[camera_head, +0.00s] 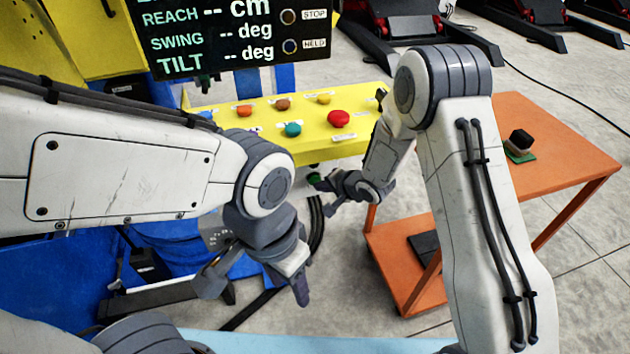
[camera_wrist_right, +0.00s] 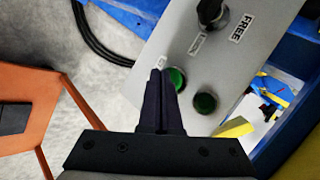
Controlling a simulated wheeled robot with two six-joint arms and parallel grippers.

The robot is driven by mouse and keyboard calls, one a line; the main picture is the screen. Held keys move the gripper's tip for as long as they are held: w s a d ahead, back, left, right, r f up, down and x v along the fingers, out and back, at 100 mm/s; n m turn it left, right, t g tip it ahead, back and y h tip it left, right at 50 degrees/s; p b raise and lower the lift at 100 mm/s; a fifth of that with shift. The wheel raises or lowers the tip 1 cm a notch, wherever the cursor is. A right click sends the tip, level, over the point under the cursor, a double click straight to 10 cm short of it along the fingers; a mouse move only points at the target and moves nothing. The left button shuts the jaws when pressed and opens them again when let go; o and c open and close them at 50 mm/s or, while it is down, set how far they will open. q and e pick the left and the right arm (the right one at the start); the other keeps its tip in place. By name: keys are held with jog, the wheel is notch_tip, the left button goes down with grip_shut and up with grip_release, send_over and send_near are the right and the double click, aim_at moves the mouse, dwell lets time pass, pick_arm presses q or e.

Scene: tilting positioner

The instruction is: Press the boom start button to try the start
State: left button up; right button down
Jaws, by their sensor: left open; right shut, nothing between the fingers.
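In the right wrist view, a light grey panel (camera_wrist_right: 205,60) carries two green buttons. One green button (camera_wrist_right: 177,79) is right beside my right fingertips, partly behind them. The other green button (camera_wrist_right: 205,102) is lower right. Labels beside the buttons are partly hidden or too small to read, so I cannot tell which is boom start. My right gripper (camera_wrist_right: 159,74) is shut and empty; I cannot tell whether it touches the button. In the head view it (camera_head: 322,184) is below the yellow console, close to a green button (camera_head: 314,178). My left gripper (camera_head: 256,288) is open and empty.
A black knob (camera_wrist_right: 210,12) by the FREE label stands out from the panel. A yellow console (camera_head: 360,98) with several coloured buttons lies above my right gripper. An orange table (camera_head: 555,170) stands right. A dark display (camera_head: 225,35) is at the back.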

jog(key=shift+w+a+p, duration=0.15)
jog(key=shift+w+p, duration=0.15)
jog(key=shift+w, duration=0.1)
jog(key=shift+s, duration=0.1)
dwell(0.5)
jog(key=shift+s+d, duration=0.3)
jog(key=shift+s, duration=0.45)
jog(key=s, duration=0.1)
jog(key=s+d, duration=0.1)
jog(key=s, duration=0.2)
jog(key=shift+s+d, duration=0.3)
jog(key=shift+s, duration=0.1)
jog(key=shift+r, duration=0.1)
dwell(0.4)
